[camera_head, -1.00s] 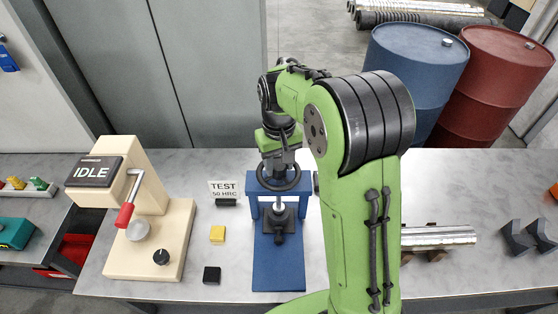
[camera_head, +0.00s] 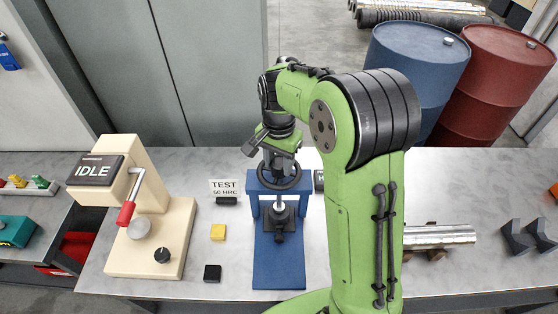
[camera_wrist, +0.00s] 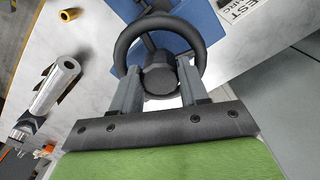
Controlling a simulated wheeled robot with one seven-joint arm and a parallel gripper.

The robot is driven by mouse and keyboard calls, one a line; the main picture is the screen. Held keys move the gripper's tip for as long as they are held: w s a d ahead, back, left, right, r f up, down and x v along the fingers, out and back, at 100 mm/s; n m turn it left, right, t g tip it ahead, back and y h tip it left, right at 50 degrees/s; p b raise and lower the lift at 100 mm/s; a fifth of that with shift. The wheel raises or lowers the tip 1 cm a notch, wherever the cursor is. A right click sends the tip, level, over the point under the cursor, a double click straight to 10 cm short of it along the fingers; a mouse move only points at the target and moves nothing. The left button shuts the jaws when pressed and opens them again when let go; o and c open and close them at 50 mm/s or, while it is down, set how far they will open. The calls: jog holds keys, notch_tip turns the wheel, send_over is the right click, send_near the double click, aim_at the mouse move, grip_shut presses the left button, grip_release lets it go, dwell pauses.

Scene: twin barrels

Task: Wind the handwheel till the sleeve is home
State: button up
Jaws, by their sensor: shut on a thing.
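The handwheel (camera_head: 297,182) is a dark ring on top of the blue press (camera_head: 278,262). In the wrist view, my gripper (camera_wrist: 158,84) has its two grey fingers on either side of the wheel's dark hub (camera_wrist: 160,79), inside the black rim (camera_wrist: 122,45), and is shut on it. In the head view, my gripper (camera_head: 279,164) points down at the wheel from above. Below the wheel, a pale ring and dark parts (camera_head: 280,222) show in the press. I cannot tell which is the sleeve or how far it is seated.
A beige tester (camera_head: 120,262) with a red-handled lever and an IDLE display (camera_head: 92,171) stands left. A metal bar (camera_head: 440,236) and dark V-shaped blocks (camera_head: 517,236) are right.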

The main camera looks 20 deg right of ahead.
aim_at(279, 163)
jog(key=shift+m, duration=1)
jog(key=o, duration=1.1)
jog(key=shift+c, duration=0.2)
notch_tip(279, 163, up, 16)
jog(key=p, duration=0.2)
jog(key=shift+p, duration=0.3)
jog(key=shift+f, duration=0.1)
